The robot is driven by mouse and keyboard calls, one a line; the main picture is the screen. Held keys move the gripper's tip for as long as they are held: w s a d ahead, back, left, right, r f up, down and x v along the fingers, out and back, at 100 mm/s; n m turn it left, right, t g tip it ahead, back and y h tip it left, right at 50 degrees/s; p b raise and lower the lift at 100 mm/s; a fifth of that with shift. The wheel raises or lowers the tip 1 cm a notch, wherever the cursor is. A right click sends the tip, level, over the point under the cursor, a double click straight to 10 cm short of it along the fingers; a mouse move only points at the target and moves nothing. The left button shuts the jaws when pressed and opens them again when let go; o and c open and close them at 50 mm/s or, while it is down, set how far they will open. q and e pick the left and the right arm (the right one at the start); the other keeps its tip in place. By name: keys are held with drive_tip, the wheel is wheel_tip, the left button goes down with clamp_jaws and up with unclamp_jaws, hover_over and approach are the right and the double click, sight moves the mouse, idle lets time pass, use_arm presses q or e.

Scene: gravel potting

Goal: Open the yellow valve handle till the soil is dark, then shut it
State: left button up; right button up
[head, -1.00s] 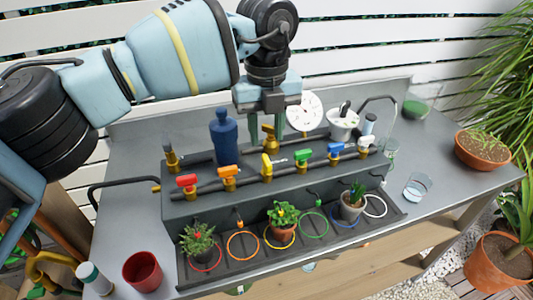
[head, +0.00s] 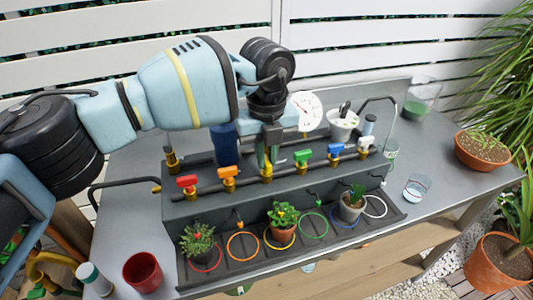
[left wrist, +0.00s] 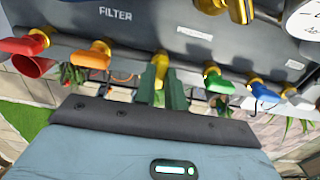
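The yellow valve handle (head: 267,171) sits mid-row on the pipe, largely covered by my left gripper (head: 267,158). In the left wrist view, the green fingers (left wrist: 161,86) are close together with the yellow valve (left wrist: 160,60) at their tips, and they appear closed on its handle. How far the handle is turned is hidden. Below, the terracotta pot (head: 284,234) with a leafy plant stands at the yellow ring (head: 274,246). Leaves cover most of its soil, so its shade cannot be told. My right gripper is not in view.
Red (head: 187,182), orange (head: 228,174), green (head: 303,157), blue (head: 335,149) and white (head: 364,142) valves flank the yellow one closely. A blue bottle (head: 223,143) and a dial (head: 304,110) stand behind. A red cup (head: 142,272) is at the front left.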

use_arm(q)
clamp_jaws()
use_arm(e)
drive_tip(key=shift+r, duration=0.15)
use_arm(q)
drive_tip(key=m+p, duration=0.1)
drive_tip(key=m, duration=0.2)
drive_tip(key=shift+r+m, duration=0.1)
drive_tip(key=shift+m, duration=0.2)
drive_tip(key=m+p, duration=0.1)
drive_tip(key=m, duration=0.2)
drive_tip(key=shift+m, duration=0.3)
drive_tip(key=m, duration=1)
drive_tip(key=shift+m, duration=0.3)
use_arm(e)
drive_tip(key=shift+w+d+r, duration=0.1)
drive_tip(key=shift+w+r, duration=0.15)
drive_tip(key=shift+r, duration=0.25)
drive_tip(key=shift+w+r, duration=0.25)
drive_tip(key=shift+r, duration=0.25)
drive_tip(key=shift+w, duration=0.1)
